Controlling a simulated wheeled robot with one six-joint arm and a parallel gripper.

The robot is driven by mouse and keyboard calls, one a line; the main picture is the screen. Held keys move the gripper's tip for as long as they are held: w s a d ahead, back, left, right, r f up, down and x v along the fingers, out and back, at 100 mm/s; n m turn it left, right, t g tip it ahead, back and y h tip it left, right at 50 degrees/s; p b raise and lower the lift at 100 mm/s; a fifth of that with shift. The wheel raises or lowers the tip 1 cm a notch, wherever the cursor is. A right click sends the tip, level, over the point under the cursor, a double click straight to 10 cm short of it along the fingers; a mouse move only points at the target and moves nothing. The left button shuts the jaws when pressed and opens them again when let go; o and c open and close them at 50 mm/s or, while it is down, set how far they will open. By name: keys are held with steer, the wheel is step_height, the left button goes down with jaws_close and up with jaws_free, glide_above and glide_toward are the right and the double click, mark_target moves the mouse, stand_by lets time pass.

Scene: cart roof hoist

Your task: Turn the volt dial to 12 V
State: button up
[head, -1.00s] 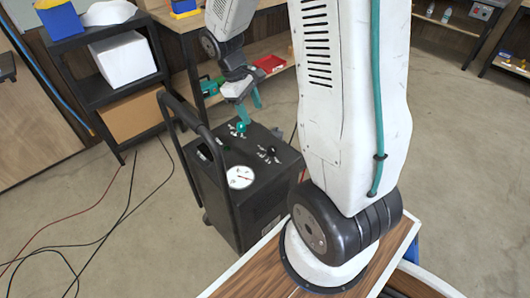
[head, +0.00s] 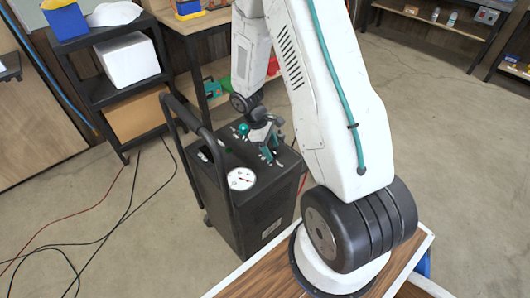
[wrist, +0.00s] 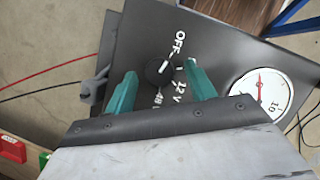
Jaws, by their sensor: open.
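The volt dial (wrist: 160,71) is a round black knob on the dark top panel of a wheeled box (head: 225,190). In the wrist view its white mark points up and right, toward the OFF label. In the head view my gripper (head: 268,145) is low over the panel and hides the dial.
A white gauge (head: 241,178) lies on the same panel; it also shows in the wrist view (wrist: 262,94). The box's black handle (head: 205,140) rises on the left. Cables lie on the floor at left.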

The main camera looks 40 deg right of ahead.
steer(key=shift+s+d+f, duration=0.15)
steer(key=shift+d+f, duration=0.05)
steer(key=shift+f, duration=0.1)
